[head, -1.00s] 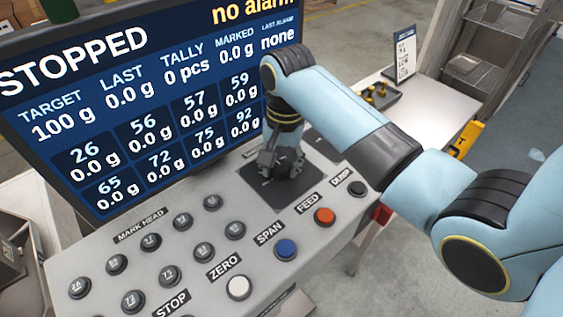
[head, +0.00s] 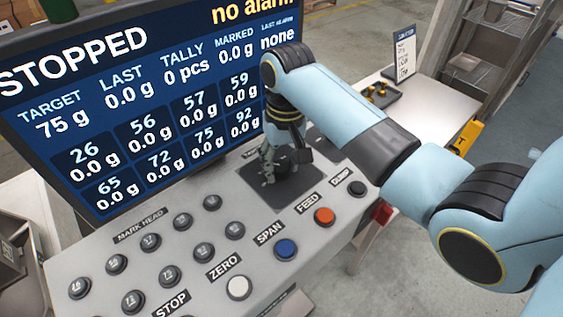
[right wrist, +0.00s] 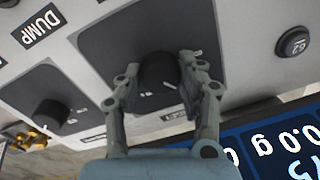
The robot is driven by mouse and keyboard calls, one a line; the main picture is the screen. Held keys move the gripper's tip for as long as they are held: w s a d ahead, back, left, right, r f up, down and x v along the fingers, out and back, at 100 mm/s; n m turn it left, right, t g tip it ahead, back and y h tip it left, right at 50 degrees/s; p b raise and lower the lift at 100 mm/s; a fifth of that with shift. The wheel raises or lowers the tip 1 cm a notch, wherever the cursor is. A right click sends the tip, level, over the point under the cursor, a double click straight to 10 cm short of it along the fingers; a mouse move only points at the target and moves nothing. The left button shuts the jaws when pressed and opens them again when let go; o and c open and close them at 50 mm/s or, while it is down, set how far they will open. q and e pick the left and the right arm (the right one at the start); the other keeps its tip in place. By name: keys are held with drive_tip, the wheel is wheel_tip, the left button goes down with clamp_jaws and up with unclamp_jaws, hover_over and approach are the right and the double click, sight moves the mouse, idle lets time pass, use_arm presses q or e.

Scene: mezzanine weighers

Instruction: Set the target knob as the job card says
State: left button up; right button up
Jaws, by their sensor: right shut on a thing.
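The black target knob (right wrist: 158,72) sits on a dark square plate (head: 283,195) on the grey console. My right gripper (right wrist: 160,80) is shut on the knob, one finger on each side, in the right wrist view. In the head view the right gripper (head: 284,167) comes down over the plate and mostly hides the knob. The screen (head: 130,110) reads STOPPED, target 75 g and no alarm. The job card (head: 404,55) stands upright behind the console at the upper right; its print is too small to read. My left gripper is not in view.
A second dark knob (right wrist: 52,113) sits on its own plate beside the target knob. The console carries a white zero button (head: 238,287), a blue span button (head: 286,249), an orange feed button (head: 325,215) and several numbered head buttons. A side table (head: 440,108) holds small brass pieces.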

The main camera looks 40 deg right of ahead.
sight(283, 164)
drive_tip(key=shift+n, duration=0.7)
drive_tip(key=o, duration=1.1)
drive_tip(key=shift+o, duration=0.2)
drive_tip(key=shift+r, duration=0.1)
drive_tip(key=r, duration=0.7)
drive_tip(key=shift+d+r, duration=0.15)
drive_tip(key=shift+d, duration=0.05)
